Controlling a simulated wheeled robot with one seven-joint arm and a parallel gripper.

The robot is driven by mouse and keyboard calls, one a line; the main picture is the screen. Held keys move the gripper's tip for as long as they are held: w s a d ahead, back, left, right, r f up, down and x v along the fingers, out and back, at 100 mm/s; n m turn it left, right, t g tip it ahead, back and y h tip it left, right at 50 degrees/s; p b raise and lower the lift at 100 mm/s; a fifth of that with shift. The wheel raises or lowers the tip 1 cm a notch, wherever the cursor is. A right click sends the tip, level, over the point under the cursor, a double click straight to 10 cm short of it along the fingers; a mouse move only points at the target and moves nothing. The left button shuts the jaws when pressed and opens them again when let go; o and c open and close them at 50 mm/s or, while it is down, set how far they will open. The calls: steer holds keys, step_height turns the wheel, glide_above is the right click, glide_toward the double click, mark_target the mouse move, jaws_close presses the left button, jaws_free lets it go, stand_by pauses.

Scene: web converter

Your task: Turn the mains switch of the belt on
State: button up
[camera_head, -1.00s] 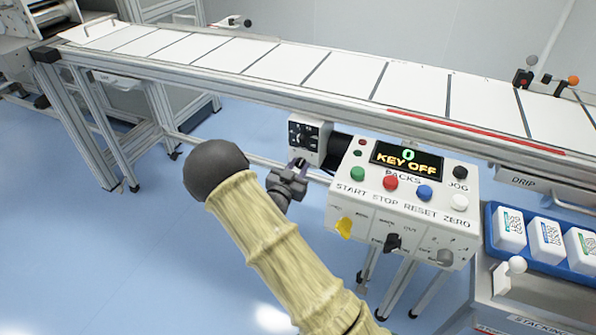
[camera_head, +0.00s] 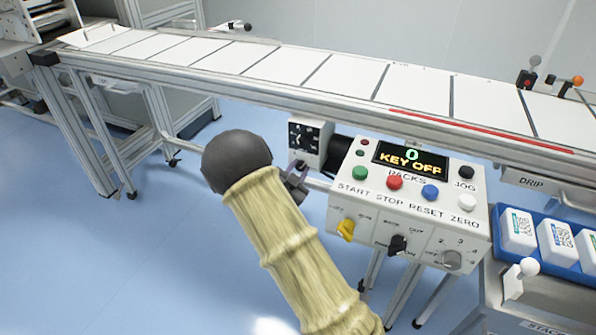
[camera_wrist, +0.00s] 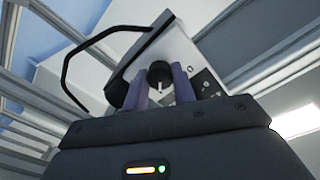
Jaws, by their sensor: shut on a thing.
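The mains switch box (camera_head: 322,140) is a small pale box with a black dial face (camera_head: 301,139), hung under the belt left of the control panel. In the wrist view, its round black knob (camera_wrist: 160,74) with a white mark sits between my gripper's (camera_wrist: 161,88) two purple fingers. The fingers are shut on the knob. In the head view, my gripper (camera_head: 298,172) shows only partly at the lower edge of the box, and my arm hides the rest. The belt (camera_head: 270,64) runs above with white panels. Which setting the knob points to cannot be read.
A blue tray (camera_head: 560,262) with white packs is at far right. The floor at left is clear.

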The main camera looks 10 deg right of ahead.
steer(key=shift+r, duration=0.15)
steer(key=o, duration=1)
steer(key=p+v, duration=0.2)
steer(key=v, duration=1.5)
steer(key=shift+s+a+p, duration=0.1)
steer(key=shift+p, duration=0.25)
steer(key=shift+a, duration=0.1)
